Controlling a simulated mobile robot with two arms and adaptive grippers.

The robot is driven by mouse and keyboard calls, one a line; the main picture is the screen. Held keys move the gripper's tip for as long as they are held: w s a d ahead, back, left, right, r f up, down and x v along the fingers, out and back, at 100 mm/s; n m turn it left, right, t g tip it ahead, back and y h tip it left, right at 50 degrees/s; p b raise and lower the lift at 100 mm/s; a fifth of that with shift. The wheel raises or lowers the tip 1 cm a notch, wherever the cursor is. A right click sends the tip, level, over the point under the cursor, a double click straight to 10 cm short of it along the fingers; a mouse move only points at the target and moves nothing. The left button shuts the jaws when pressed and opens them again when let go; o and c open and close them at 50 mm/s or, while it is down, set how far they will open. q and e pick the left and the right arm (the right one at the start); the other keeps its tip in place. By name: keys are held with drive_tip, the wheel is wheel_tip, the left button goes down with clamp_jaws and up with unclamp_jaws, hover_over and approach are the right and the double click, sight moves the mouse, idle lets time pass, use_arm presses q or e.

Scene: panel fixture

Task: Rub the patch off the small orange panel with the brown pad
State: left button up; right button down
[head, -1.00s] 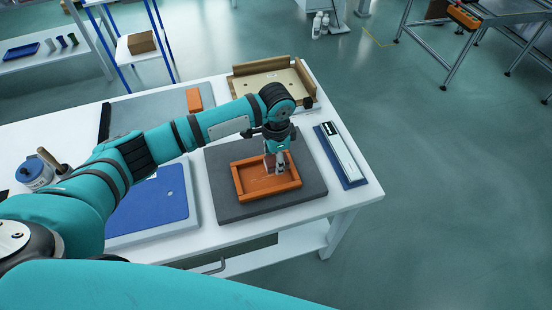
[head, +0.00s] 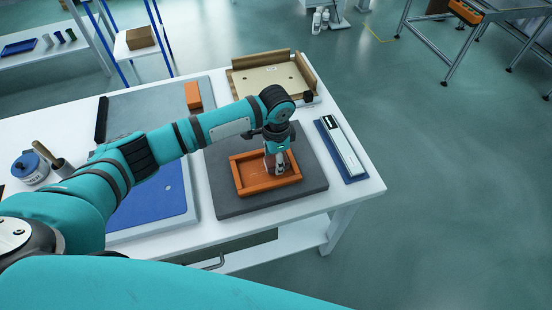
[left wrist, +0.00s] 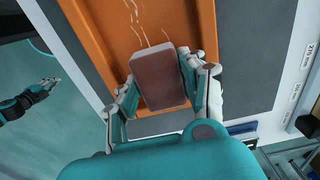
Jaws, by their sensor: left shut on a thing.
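The small orange panel (head: 240,185) has a raised rim and lies on a dark grey mat (head: 228,208). Thin pale streaks, the patch (left wrist: 140,22), show on its face in the left wrist view; they are faint in the head view. My left gripper (head: 277,168) points down inside the rim, near the panel's right end. It is shut on the brown pad (left wrist: 158,78), held flat over the panel; I cannot tell whether the pad touches it. The fingers mostly hide the pad in the head view. My right gripper (left wrist: 45,86) appears small at the left wrist view's left edge, its jaws unclear.
A blue tray with a long pale object (head: 342,146) stands right of the mat. A beige board with brown edging (head: 270,82) is behind. A blue panel (head: 150,205), an orange block (head: 193,95) and a blue-lidded pot (head: 28,168) are to the left.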

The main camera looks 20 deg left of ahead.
sight(253, 174)
use_arm(q)
drive_tip(key=shift+f, duration=0.35)
idle(0.3)
drive_tip(key=shift+s+a+r+p, duration=0.1)
drive_tip(key=shift+s+a+p, duration=0.35)
drive_tip(key=shift+p, duration=0.25)
drive_tip(key=shift+s+a+f+p, duration=0.2)
drive_tip(key=shift+s+a+p, duration=0.25)
drive_tip(key=shift+a+p, duration=0.3)
drive_tip(key=shift+s+a+r+p, duration=0.2)
drive_tip(key=shift+s+a+p, duration=0.5)
drive_tip(key=shift+a+p, duration=0.55)
drive_tip(key=shift+p, duration=0.3)
drive_tip(key=shift+s+a+f+p, duration=0.1)
drive_tip(key=shift+s+a+p, duration=0.3)
drive_tip(key=shift+a+p, duration=0.1)
drive_tip(key=shift+d, duration=0.1)
